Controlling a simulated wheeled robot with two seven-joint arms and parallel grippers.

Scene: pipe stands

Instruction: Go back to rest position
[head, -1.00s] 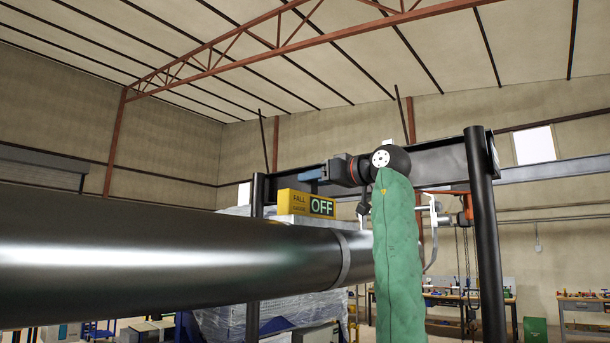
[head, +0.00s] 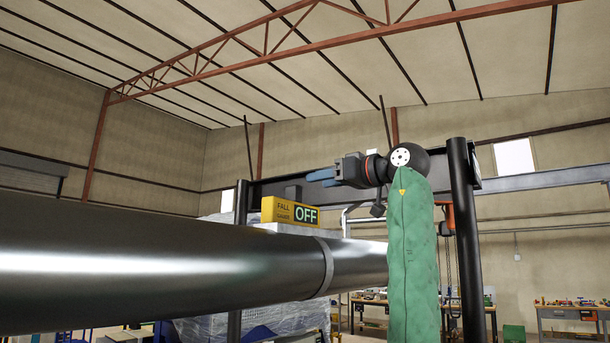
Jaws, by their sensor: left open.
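My left gripper (head: 322,175) is high in the middle of the head view and points left. It is small and seen from the side, with blue-grey finger parts. I see nothing held in it. It sits above and beyond the thick dark pipe (head: 180,265) in the picture, apart from the yellow OFF sign (head: 290,212) to its lower left. My right gripper is not in view.
A dark frame with a top beam (head: 275,190) and an upright post (head: 465,240) stands behind the gripper. The pipe has a collar (head: 327,265). An orange hoist part (head: 446,217) hangs near the post. Workbenches (head: 570,313) stand far right.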

